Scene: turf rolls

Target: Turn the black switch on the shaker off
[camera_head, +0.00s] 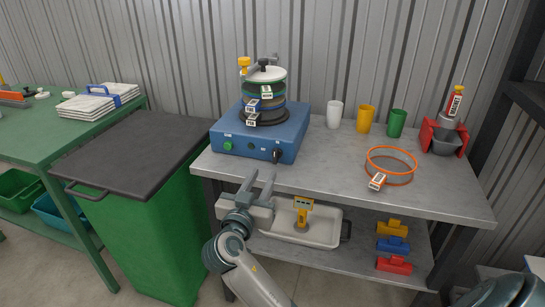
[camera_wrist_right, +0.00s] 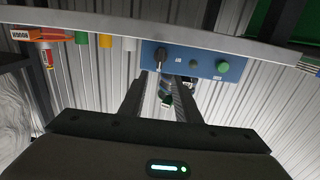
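The shaker is a blue box (camera_head: 258,136) on the grey bench, with a stack of sieves (camera_head: 264,97) on top. Its black switch (camera_head: 277,156) is at the right of the front face, with a green button (camera_head: 228,146) at the left. My right gripper (camera_head: 259,181) is open and empty, in front of and below the switch, apart from it. In the right wrist view, which looks turned over, the black switch (camera_wrist_right: 160,56) shows just beyond the open fingers (camera_wrist_right: 161,84), slightly left of their middle. My left gripper is not in view.
White, yellow and green cups (camera_head: 365,119) and an orange ring (camera_head: 391,163) are on the bench (camera_head: 335,175). A green bin with a dark lid (camera_head: 135,150) stands left.

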